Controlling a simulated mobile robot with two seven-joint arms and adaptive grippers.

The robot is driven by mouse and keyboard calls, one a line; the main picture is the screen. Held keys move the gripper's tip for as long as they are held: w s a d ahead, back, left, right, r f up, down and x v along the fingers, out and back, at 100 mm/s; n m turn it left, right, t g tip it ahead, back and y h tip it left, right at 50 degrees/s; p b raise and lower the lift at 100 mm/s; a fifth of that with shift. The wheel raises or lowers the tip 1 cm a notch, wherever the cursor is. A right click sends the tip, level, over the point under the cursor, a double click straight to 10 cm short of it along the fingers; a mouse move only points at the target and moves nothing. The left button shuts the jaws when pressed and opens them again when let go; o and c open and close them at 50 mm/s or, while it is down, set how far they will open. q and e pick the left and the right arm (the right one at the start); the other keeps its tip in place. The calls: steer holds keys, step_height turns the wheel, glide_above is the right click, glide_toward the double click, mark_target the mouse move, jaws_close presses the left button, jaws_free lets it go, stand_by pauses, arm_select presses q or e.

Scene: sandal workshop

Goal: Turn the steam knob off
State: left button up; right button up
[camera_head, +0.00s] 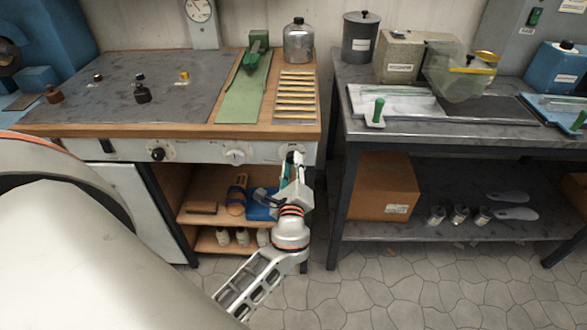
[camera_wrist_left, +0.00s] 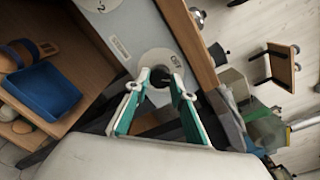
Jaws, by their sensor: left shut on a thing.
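My left gripper (camera_head: 291,166) is at the right end of the workbench's front panel, with its fingers shut on the rightmost knob. In the left wrist view, the gripper (camera_wrist_left: 160,82) has its fingertips on either side of this dark knob (camera_wrist_left: 160,75), which sits on a round pale dial (camera_wrist_left: 160,58) with markings. Fingers partly hide the knob, and I cannot read its label or exact setting. My right gripper is not in view.
A shelf below the panel holds a blue tray (camera_wrist_left: 45,90) and a sandal (camera_head: 237,194). Bottles (camera_head: 242,237) stand lower down. Right of a narrow gap is a metal table (camera_head: 440,130) with a cardboard box (camera_head: 380,187) beneath. The tiled floor in front is clear.

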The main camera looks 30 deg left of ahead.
arm_select(q)
steer(key=n+b, duration=0.1)
steer(key=n, duration=0.2)
steer(key=shift+f+b, duration=0.2)
steer(key=shift+b, duration=0.1)
steer(key=n+b, duration=0.1)
steer(key=n, duration=0.1)
steer(key=shift+r+n, duration=0.1)
steer(key=shift+n, duration=0.2)
steer(key=shift+r+n+b, duration=0.1)
steer(key=shift+n+b, duration=0.4)
steer(key=shift+n, duration=0.1)
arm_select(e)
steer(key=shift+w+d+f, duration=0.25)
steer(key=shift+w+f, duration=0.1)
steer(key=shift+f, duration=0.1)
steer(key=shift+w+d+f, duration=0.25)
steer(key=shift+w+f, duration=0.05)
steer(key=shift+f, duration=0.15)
arm_select(q)
steer(key=shift+r+h, duration=0.1)
steer(key=shift+h, duration=0.2)
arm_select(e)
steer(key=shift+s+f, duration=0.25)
arm_select(q)
steer(key=o, duration=1.1)
